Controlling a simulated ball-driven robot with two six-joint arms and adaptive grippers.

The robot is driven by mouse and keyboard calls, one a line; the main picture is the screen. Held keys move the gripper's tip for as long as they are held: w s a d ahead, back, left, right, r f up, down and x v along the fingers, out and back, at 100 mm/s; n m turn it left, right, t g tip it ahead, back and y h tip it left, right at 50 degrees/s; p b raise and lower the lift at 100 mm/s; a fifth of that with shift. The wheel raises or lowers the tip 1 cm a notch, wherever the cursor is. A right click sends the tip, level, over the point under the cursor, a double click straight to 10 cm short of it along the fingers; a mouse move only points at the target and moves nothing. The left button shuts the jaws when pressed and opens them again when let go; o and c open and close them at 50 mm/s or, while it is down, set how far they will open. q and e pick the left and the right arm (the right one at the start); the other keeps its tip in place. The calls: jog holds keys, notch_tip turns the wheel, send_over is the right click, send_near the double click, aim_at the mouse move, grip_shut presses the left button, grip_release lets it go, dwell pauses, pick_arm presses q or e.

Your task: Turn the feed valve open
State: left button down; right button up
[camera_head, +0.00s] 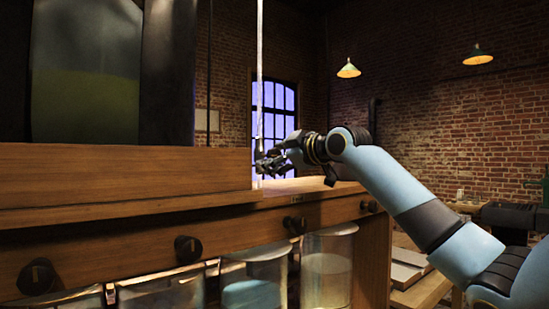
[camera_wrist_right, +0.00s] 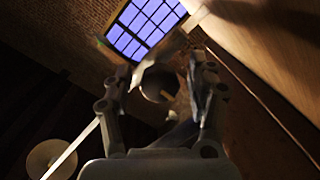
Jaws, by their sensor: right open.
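A thin bright vertical pipe (camera_head: 260,70) runs down to the wooden ledge. A small dark fitting on it, perhaps the feed valve (camera_head: 258,148), shows just left of my right gripper (camera_head: 262,166). The right gripper points left, with its fingertips close to the pipe; I cannot tell whether they touch it. In the right wrist view my right gripper (camera_wrist_right: 170,82) has its fingers spread apart. A dark rounded shape (camera_wrist_right: 158,86) shows between them, too dim to name. The valve's handle is not clear in either view. My left gripper is not in view.
A wooden beam (camera_head: 120,180) spans the left and middle. Dark knobs (camera_head: 188,248) line the rail below it, above several glass jars (camera_head: 327,268). A large tank (camera_head: 86,75) with greenish liquid stands upper left. A cluttered bench (camera_head: 460,206) is at right.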

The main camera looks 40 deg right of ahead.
jog(key=s, duration=0.6)
jog(key=shift+s+d+r, duration=0.2)
jog(key=shift+d+r, duration=0.15)
jog(key=shift+s+a, duration=0.1)
jog(key=shift+s, duration=0.3)
